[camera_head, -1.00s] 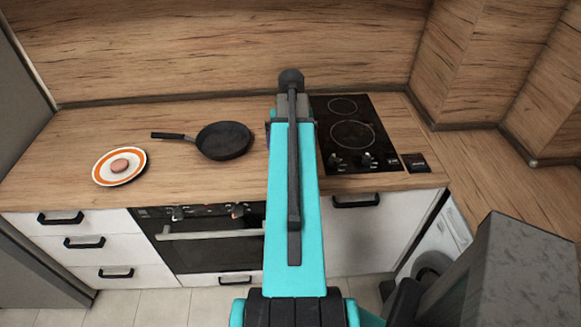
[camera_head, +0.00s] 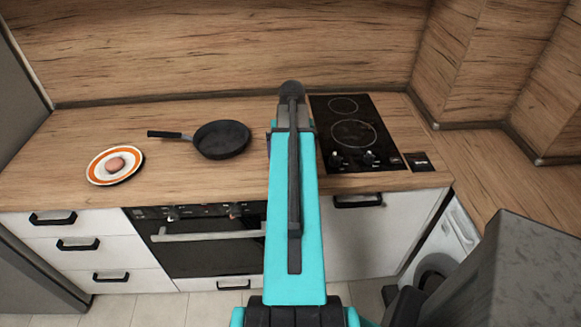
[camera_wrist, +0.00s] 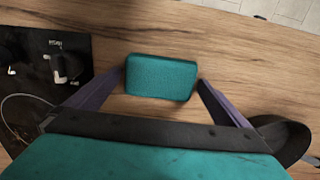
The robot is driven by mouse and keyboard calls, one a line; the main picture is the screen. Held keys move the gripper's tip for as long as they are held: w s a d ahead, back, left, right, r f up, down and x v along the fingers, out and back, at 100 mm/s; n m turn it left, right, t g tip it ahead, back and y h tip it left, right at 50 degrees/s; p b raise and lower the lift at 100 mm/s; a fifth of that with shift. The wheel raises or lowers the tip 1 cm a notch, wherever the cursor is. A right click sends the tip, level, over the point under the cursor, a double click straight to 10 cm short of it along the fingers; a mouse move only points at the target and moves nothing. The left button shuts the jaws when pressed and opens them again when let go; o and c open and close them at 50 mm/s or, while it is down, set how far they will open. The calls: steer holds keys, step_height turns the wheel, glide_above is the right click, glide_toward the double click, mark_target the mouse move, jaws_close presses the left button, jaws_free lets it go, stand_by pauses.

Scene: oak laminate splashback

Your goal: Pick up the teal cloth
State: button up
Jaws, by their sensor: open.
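The teal cloth (camera_wrist: 161,77) shows in the wrist view as a small folded block lying on the wooden counter. My gripper (camera_wrist: 162,84) is open, with one purple finger on each side of the cloth. The left fingertip is close to the cloth's left edge and the right fingertip is close to its right edge; I cannot tell whether either touches. In the head view the cloth is hidden behind my teal arm, and the fingers are almost wholly hidden too.
A black hob (camera_head: 352,132) with knobs lies right of my arm. A black frying pan (camera_head: 221,139) stands to the left, its edge near my gripper in the wrist view (camera_wrist: 285,140). A plate (camera_head: 99,174) holding a round brownish item (camera_head: 116,164) is at far left.

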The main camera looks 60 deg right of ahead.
stand_by(0.4)
steer(key=c, duration=0.9)
steer(key=shift+r, duration=0.1)
steer(key=shift+c, duration=0.2)
step_height(320, 180, up, 10)
steer(key=p, duration=0.7)
